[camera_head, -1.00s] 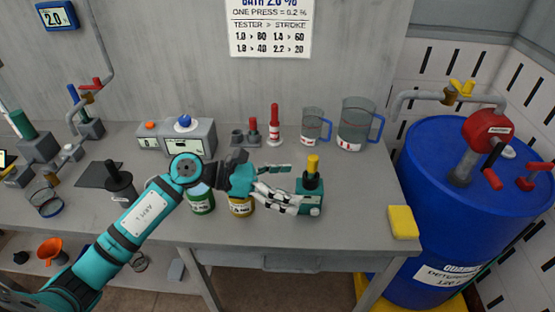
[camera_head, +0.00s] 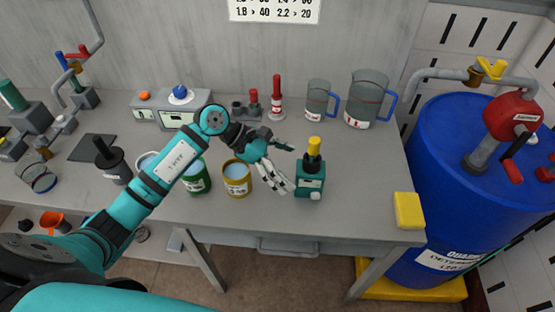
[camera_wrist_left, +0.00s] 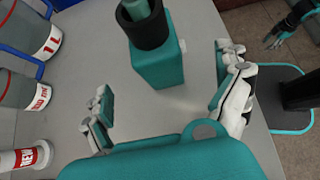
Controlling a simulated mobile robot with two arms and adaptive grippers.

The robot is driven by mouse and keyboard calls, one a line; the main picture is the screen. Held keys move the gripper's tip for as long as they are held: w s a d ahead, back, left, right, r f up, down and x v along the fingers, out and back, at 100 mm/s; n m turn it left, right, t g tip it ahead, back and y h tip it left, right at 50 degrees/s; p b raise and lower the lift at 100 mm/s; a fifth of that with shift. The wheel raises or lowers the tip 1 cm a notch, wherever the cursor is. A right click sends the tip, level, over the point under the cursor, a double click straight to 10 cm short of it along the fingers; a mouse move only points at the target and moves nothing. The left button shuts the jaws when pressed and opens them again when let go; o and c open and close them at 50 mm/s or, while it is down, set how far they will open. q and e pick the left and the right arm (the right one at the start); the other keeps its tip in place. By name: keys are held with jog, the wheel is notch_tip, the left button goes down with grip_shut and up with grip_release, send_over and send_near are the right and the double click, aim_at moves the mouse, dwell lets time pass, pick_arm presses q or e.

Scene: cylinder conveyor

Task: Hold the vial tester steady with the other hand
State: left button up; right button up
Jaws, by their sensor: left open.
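The vial tester (camera_head: 310,186) is a small teal box standing upright on the grey table, with a black socket on top. A yellow-capped vial (camera_head: 315,143) stands in the socket. My left gripper (camera_head: 288,168) is open and empty just left of the tester, fingers toward it. In the left wrist view, the tester (camera_wrist_left: 158,65) lies beyond and between the two spread fingers (camera_wrist_left: 165,72), with a gap to each. My right gripper (camera_wrist_left: 281,30) shows small and dark at the upper right of the wrist view, away from the table; its opening is unclear.
Two clear jugs stand behind the tester, the larger one (camera_head: 367,98) farther right. A yellow sponge (camera_head: 408,210) lies at the front right edge. A blue drum (camera_head: 430,190) stands beyond.

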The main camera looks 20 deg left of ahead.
aim_at(301, 175)
pick_arm(q)
jog(key=b+x, duration=0.2)
jog(key=x, duration=0.1)
jog(key=shift+a+f, duration=0.1)
jog(key=shift+b+x, duration=0.6)
jog(key=shift+x, duration=0.4)
jog(key=shift+c, duration=0.5)
jog(key=c, duration=1.4)
pick_arm(e)
notch_tip(301, 175, down, 3)
jog(key=shift+f, duration=0.15)
jog(key=shift+s, duration=0.15)
jog(key=shift+c, duration=0.4)
